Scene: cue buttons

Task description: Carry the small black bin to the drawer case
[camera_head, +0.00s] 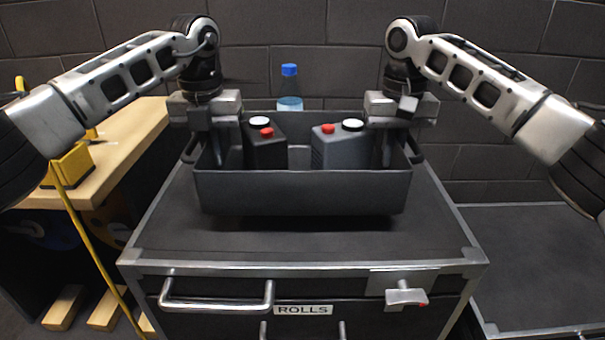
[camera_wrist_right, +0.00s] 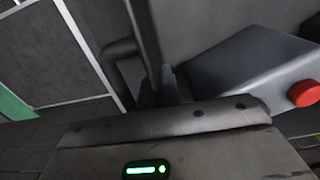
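The small black bin (camera_head: 300,193) is a dark open box with a loop handle at each end. It is over the top of the drawer case (camera_head: 300,248), which has a label reading ROLLS. I cannot tell whether its underside touches the top. My left gripper (camera_head: 217,160) points down at the bin's left end and is shut on its wall. My right gripper (camera_head: 390,155) is shut on the right end wall; the wrist view shows that wall (camera_wrist_right: 146,35) running into the fingers. A black container (camera_head: 266,152) and a grey container (camera_head: 338,152) with red caps stand inside.
A blue-capped bottle (camera_head: 289,88) stands behind the bin. A wooden bench (camera_head: 120,150) with yellow items is at the left. A lower dark surface (camera_head: 530,255) with a metal edge lies at the right. The case top in front of the bin is clear.

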